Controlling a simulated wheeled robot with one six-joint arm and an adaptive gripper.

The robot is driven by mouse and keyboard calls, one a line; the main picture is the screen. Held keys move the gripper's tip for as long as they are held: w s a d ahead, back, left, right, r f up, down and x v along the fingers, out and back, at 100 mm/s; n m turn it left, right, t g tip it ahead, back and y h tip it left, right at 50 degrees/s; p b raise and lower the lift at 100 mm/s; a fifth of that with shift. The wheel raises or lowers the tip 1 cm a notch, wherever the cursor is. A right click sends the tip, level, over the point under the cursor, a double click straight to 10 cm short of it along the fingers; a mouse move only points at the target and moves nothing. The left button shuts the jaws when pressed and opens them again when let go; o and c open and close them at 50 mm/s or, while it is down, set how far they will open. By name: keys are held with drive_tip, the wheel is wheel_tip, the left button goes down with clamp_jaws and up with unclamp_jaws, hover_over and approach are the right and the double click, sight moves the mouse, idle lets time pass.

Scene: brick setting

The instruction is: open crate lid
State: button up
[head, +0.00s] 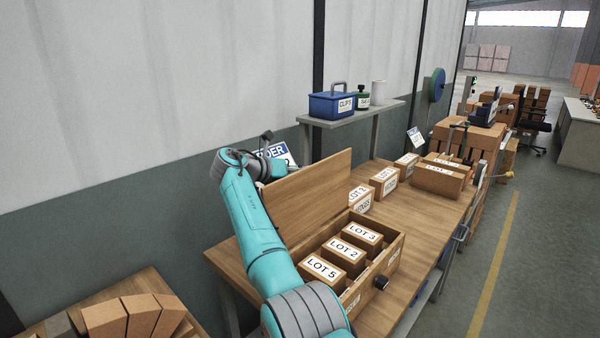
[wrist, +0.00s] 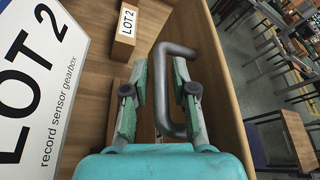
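The wooden crate (head: 396,262) stands on the workbench with its inside showing. Its lid (head: 308,194) stands up steeply along the crate's back left side. In the wrist view the lid (wrist: 222,95) is a brown panel on the right, with a grey bent handle (wrist: 161,85) standing off it. My gripper (wrist: 160,88) has its two fingers apart, one on each side of the handle's bar, with small gaps seeming to show. In the head view the gripper is hidden behind the lid and my teal arm.
Boxes labelled LOT 5 (head: 321,270), LOT 2 (head: 344,251) and LOT 3 (head: 363,235) sit in the crate. More cartons (head: 438,179) stand farther along the bench. A shelf (head: 352,117) holds a blue box (head: 330,105).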

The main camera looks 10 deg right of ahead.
drive_tip(key=shift+r, duration=0.1)
drive_tip(key=v, duration=1.2)
drive_tip(key=shift+f, duration=0.25)
